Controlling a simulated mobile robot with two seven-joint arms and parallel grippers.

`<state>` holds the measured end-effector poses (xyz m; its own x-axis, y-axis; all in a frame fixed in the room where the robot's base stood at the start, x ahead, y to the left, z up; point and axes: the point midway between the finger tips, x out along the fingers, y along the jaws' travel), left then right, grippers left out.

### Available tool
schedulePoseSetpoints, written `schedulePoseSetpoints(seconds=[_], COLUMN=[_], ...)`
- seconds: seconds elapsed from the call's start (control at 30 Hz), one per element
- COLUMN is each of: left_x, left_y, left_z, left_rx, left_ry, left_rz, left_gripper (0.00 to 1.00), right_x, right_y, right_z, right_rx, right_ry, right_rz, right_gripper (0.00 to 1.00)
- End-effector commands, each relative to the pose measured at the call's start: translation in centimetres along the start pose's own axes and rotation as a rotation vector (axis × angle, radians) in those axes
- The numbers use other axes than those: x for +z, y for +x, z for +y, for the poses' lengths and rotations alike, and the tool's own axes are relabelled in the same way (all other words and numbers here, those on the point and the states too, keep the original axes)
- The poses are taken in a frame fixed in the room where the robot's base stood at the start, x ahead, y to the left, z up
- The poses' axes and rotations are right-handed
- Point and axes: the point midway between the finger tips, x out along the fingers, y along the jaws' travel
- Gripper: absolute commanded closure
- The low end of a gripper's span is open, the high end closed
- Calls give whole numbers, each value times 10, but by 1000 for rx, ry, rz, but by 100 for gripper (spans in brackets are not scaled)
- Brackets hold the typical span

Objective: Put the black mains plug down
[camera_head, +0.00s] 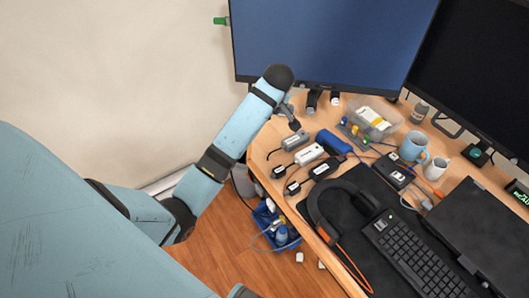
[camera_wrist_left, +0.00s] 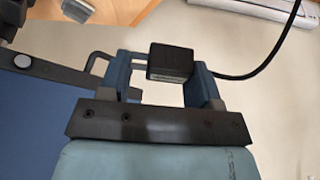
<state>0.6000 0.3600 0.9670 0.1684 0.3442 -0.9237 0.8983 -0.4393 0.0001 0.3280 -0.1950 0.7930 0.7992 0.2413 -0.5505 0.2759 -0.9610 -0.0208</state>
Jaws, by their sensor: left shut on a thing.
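My left gripper (camera_wrist_left: 160,72) is shut on the black mains plug (camera_wrist_left: 172,62), a dark block with a black cable (camera_wrist_left: 268,62) leading off to the upper right in the left wrist view. In the head view my left gripper (camera_head: 291,118) is over the back left part of the wooden desk (camera_head: 264,142), in front of the monitor. The plug is small and hard to make out there, and I cannot tell its height above the desk. My right gripper is not in view.
Near the gripper lie a grey adapter (camera_head: 295,140), a white adapter (camera_head: 309,154), a black adapter (camera_head: 325,168) and a blue cylinder (camera_head: 332,141). Headphones (camera_head: 316,212), a mug (camera_head: 413,147) and a keyboard (camera_head: 410,256) are farther right. A blue crate (camera_head: 264,231) stands on the floor.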

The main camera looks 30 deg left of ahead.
Motion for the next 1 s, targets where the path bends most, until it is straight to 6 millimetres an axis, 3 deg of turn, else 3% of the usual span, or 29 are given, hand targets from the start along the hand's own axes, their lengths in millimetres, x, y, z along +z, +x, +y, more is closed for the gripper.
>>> schedulePoseSetpoints(seconds=[0.27, 0.7, 1.0], left_x=[4, 47, 59], left_y=[19, 123, 151], left_z=[-6, -6, -5], left_rx=[-28, -27, -24], left_ry=[-56, -54, -55], left_rz=[0, 0, 0], left_gripper=[66, 66, 66], right_x=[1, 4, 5], right_y=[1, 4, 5], right_z=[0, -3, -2], right_rx=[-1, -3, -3], right_ry=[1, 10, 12], right_rz=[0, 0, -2], right_gripper=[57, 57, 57])
